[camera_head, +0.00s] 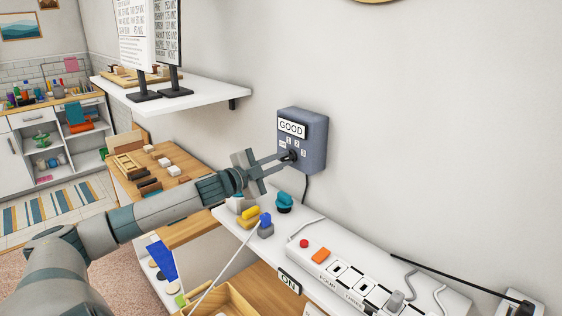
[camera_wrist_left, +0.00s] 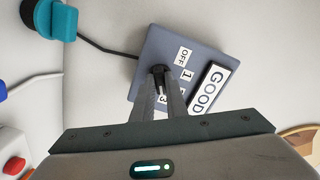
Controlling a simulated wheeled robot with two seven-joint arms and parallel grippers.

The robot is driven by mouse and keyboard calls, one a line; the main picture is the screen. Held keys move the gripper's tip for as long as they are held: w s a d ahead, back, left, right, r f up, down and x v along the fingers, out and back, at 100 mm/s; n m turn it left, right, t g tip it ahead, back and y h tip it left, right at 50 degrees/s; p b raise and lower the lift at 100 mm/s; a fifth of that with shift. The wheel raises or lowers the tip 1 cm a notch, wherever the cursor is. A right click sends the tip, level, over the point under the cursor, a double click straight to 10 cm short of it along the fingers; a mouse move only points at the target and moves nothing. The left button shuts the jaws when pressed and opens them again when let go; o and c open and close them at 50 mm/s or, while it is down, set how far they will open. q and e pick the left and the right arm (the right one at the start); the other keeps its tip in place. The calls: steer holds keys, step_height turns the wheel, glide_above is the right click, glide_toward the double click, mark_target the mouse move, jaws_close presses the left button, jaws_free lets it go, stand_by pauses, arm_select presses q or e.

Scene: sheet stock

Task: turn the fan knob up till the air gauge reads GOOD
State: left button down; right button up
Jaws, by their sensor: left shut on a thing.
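A blue-grey control box (camera_head: 314,121) is mounted on the wall, with a white gauge label (camera_head: 292,128) that reads GOOD. Below the label is a dark fan knob (camera_head: 292,155) with number marks around it. My left gripper (camera_head: 287,158) reaches in from the left and is shut on the knob. In the left wrist view the fingers close on the knob (camera_wrist_left: 158,71), beside the marks OFF, 1 and 3 on the box (camera_wrist_left: 185,35). The fingers hide part of the dial, so the knob's exact setting is unclear. My right gripper is not in view.
A white shelf (camera_head: 340,251) below holds a power strip (camera_head: 345,275), a teal plug (camera_head: 284,202), and yellow and blue pieces. A higher white shelf (camera_head: 190,94) carries two printed signs. A black cord runs down from the box. The wall right of the box is clear.

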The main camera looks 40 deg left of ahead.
arm_select(q)
steer(key=c, duration=1.8)
jaws_free()
steer(key=shift+o, duration=0.2)
steer(key=shift+s, duration=0.2)
steer(key=shift+s+a+f+b, duration=0.15)
steer(key=shift+s+b, duration=0.25)
steer(key=shift+s, duration=0.5)
steer(key=s+a, duration=0.1)
steer(key=s, duration=1.4)
steer(key=shift+s, duration=0.1)
stand_by(0.7)
